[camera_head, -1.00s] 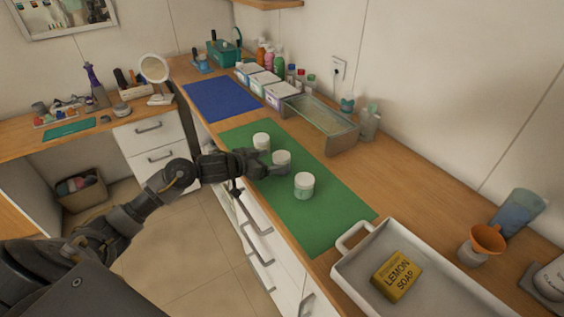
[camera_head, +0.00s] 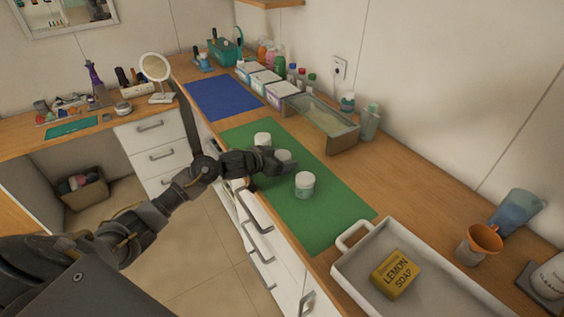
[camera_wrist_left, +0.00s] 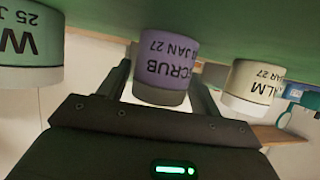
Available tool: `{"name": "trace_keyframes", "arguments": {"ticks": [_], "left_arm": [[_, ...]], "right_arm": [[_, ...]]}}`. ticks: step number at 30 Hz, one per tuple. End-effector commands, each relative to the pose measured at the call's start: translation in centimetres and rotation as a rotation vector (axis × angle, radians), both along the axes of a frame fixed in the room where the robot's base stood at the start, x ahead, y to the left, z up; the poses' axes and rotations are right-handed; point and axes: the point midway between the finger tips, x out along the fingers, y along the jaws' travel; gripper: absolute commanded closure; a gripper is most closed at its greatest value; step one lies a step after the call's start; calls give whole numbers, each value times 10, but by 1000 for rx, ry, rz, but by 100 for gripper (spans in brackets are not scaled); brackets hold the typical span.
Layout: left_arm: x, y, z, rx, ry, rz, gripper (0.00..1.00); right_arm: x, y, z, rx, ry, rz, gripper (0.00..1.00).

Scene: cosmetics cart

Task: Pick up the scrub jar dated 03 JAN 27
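Three white-lidded jars stand in a row on the green mat (camera_head: 322,222). The scrub jar is the middle one (camera_head: 284,155), partly hidden by my left gripper (camera_head: 274,162) in the head view. In the left wrist view, which is upside down, the scrub jar (camera_wrist_left: 166,62) is purple and reads SCRUB with JAN 27 below; the day is hard to read. My left gripper (camera_wrist_left: 160,80) has its fingers apart, one on each side of this jar. Contact is not clear. My right gripper is out of view.
A pale green jar (camera_wrist_left: 28,45) and a cream jar (camera_wrist_left: 250,80) flank the scrub jar closely. A white tray (camera_head: 352,262) with lemon soap (camera_head: 396,274) is at the near right. A glass-sided bin (camera_head: 322,122) stands behind the mat. A blue mat (camera_head: 222,98) lies farther back.

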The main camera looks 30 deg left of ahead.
Motion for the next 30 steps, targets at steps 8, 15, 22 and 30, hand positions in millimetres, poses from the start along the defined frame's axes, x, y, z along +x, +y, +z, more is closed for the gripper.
{"name": "trace_keyframes", "arguments": {"ticks": [8,15,22,30], "left_arm": [[0,0,0,0,0,0,73],[0,0,1,0,-1,1,74],[0,1,15,1,-5,1,74],[-27,-5,66,3,-7,-2,74]], "right_arm": [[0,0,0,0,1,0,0],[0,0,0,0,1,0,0],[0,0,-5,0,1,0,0],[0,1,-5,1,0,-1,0]]}}
